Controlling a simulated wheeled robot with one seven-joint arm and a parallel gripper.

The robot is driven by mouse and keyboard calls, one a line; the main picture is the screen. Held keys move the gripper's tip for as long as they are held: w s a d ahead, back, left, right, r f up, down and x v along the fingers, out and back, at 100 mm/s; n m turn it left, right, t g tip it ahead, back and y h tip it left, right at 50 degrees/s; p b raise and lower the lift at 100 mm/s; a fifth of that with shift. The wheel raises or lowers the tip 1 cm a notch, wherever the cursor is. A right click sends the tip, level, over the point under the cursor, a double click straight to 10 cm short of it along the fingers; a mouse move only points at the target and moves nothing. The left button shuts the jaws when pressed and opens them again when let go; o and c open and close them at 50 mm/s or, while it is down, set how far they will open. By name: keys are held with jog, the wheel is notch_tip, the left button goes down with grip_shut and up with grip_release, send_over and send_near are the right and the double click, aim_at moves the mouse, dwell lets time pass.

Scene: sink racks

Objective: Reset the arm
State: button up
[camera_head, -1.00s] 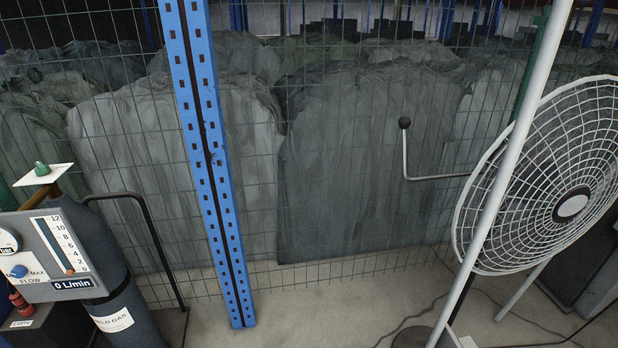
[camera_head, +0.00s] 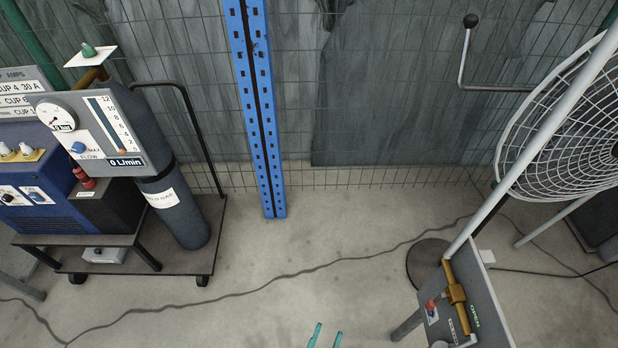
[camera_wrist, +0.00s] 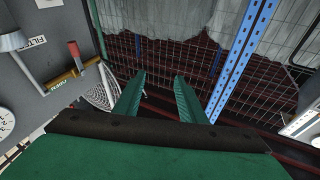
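My gripper (camera_head: 325,336) shows at the bottom edge of the head view as two teal fingertips, apart, over bare floor. In the wrist view my gripper (camera_wrist: 160,90) has its two green fingers spread with nothing between them. The wire fence with grey covered bulk shows beyond the fingers. The rest of my arm is out of the head view.
A trolley (camera_head: 175,258) with a gas cylinder (camera_head: 180,215) and flow meter panel (camera_head: 100,135) stands at left. A blue post (camera_head: 258,110) rises by the fence. A fan (camera_head: 580,130) and grey valve panel (camera_head: 480,300) are at right. A cable (camera_head: 270,283) crosses the clear floor.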

jog(key=s+a+r+n+g+y, duration=0.2)
jog(key=s+r+n+y, duration=0.1)
jog(key=r, duration=0.4)
jog(key=s+a+r+n+g+y, duration=0.1)
jog(key=s+a+r+n+y, duration=0.1)
jog(key=s+r+y, duration=0.3)
notch_tip(320, 180, up, 4)
jog(key=shift+s+a+f+n+g, duration=0.2)
jog(key=shift+s+a+n+g, duration=0.15)
jog(key=shift+s, duration=0.7)
